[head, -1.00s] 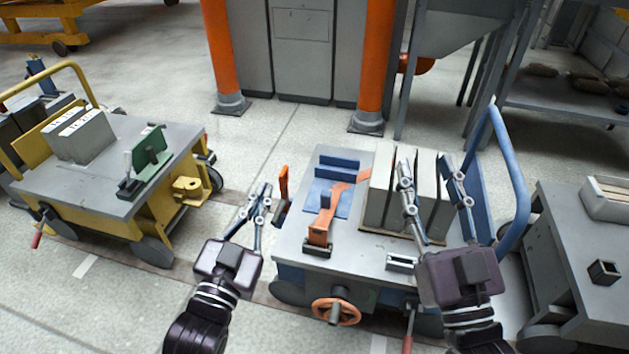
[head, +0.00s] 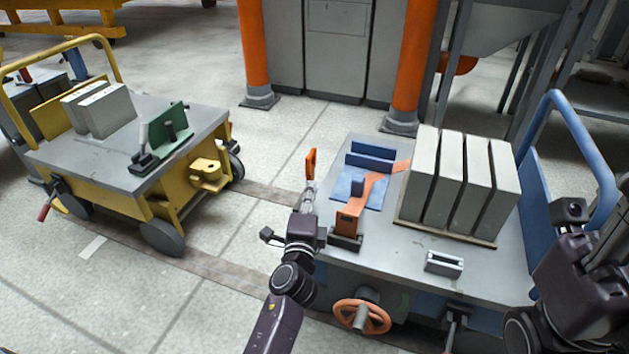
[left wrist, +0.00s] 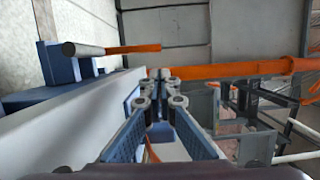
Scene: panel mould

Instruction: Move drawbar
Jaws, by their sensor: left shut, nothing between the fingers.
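An upright orange handle (head: 310,164) stands at the left end of the blue cart (head: 395,265); it looks like the drawbar, though its lower part is hidden behind my gripper. My left gripper (head: 309,186) is shut and empty just below and in front of the orange top. In the left wrist view the shut fingers (left wrist: 158,78) point away from me. There an orange bar with a grey cylindrical end (left wrist: 110,48) lies ahead and to the left; I cannot tell whether the fingers touch it. My right arm is at the right edge, its fingers out of sight.
The blue cart carries grey panels (head: 460,185), an orange bracket (head: 352,212) and a handwheel (head: 362,315). A yellow cart (head: 125,150) with a yellow coupling (head: 207,172) stands left, with open floor between. Orange posts (head: 412,70) stand behind.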

